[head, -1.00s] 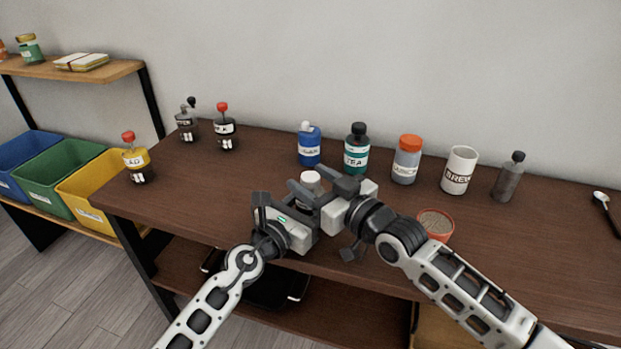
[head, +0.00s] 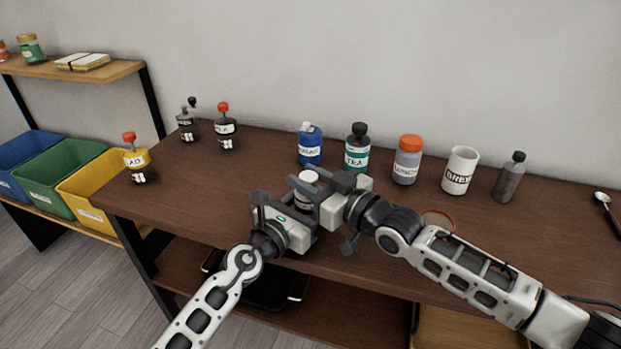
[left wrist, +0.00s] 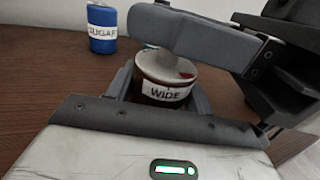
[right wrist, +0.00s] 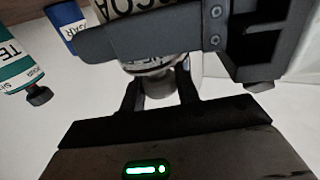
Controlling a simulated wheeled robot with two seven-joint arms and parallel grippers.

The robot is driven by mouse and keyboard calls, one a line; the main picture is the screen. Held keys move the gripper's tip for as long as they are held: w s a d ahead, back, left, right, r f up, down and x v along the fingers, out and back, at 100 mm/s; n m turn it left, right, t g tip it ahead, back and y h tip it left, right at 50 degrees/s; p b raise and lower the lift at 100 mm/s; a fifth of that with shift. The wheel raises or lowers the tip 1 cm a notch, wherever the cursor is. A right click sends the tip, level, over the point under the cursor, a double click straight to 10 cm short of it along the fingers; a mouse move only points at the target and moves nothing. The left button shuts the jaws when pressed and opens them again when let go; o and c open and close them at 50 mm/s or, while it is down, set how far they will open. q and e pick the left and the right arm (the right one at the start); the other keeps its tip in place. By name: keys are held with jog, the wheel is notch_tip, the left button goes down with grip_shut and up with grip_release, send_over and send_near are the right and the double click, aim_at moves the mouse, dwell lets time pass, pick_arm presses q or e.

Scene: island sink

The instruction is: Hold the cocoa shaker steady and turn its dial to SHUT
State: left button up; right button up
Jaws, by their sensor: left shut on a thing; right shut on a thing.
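The cocoa shaker (head: 306,204) stands upright near the table's front edge, partly hidden by both grippers. In the left wrist view, its dark brown band carries a WIDE label (left wrist: 166,93), with a red mark (left wrist: 186,75) on the pale top above it. My left gripper (head: 286,210) is shut around the shaker's body. My right gripper (head: 318,189) is shut on the dial at the top; the dial's grey knob (right wrist: 158,86) shows between its fingers in the right wrist view. The end of the cocoa label (right wrist: 120,6) also shows there. I cannot read the SHUT mark.
Behind stand a blue sugar container (head: 309,148), a green tea bottle (head: 356,152), an orange-lidded jar (head: 407,162), a mug (head: 459,172) and a grey bottle (head: 509,178). The table's left middle is clear.

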jog(key=shift+s+a+r+n+g+y, duration=0.1)
jog(key=shift+n+g+y, duration=0.3)
jog(key=shift+g+y, duration=0.05)
jog(key=shift+s+a+r+n+g+y, duration=0.1)
jog(key=shift+n+g+y, duration=0.3)
jog(key=shift+g+y, duration=0.05)
jog(key=shift+d+f+g, duration=0.15)
jog(key=shift+d+g, duration=0.1)
jog(key=shift+g, duration=0.15)
jog(key=o, duration=1)
jog(key=shift+w, duration=0.1)
jog(key=shift+c, duration=0.2)
jog(key=shift+d, duration=0.1)
jog(key=shift+d+f, duration=0.1)
jog(key=shift+d, duration=0.15)
jog(key=v, duration=1.1)
jog(key=shift+s+d, duration=0.2)
jog(key=shift+s, duration=0.1)
jog(key=shift+a, duration=0.1)
